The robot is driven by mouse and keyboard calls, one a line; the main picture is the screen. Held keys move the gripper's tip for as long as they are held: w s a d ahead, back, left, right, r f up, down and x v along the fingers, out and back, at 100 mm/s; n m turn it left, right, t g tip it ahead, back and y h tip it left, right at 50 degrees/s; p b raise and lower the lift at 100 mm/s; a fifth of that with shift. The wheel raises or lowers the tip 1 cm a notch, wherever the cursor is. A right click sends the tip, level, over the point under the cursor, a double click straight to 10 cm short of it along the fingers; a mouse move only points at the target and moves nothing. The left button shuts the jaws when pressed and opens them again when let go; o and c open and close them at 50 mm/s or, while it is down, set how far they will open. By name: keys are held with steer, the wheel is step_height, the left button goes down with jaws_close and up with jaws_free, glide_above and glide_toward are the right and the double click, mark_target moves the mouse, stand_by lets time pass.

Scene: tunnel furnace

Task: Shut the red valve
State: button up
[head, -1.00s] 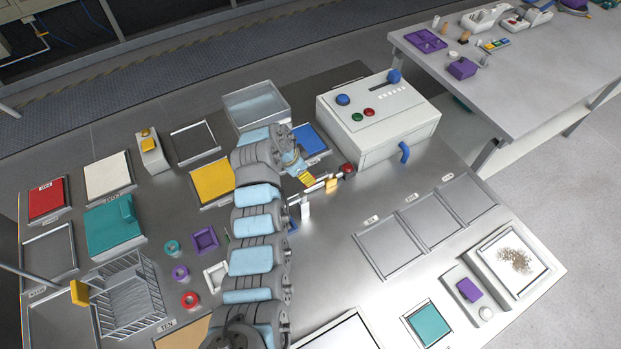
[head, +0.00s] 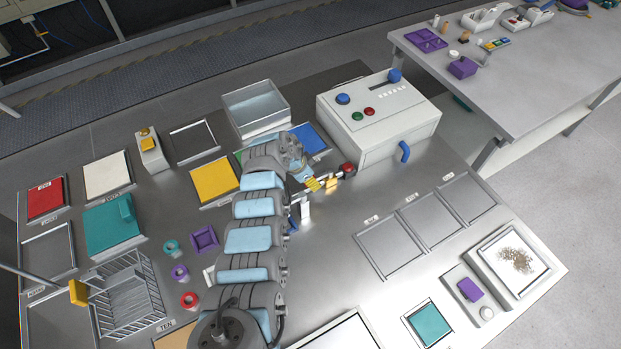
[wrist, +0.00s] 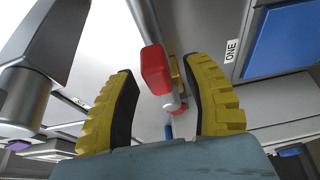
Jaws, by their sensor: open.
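The red valve (head: 347,170) sits on a thin metal pipe in front of the white control box. In the wrist view its red block-shaped handle (wrist: 157,70) shows between the finger lines, beyond the fingertips. A second, smaller red part lies just below it on the pipe. My gripper (head: 318,184) is open and empty, just left of the valve in the head view. In the wrist view its two yellow ribbed fingers (wrist: 162,90) stand on either side of the pipe and handle. I cannot tell whether they touch anything.
A yellow part (head: 332,185) is on the same pipe, close to my fingers. The white control box (head: 375,130), with a blue handle, stands behind the valve. A clear bin (head: 256,106) and a blue panel (head: 309,140) are behind my arm. Flat trays lie to the right.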

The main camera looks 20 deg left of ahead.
steer(key=shift+c, duration=0.3)
steer(key=shift+f, duration=0.1)
jaws_close()
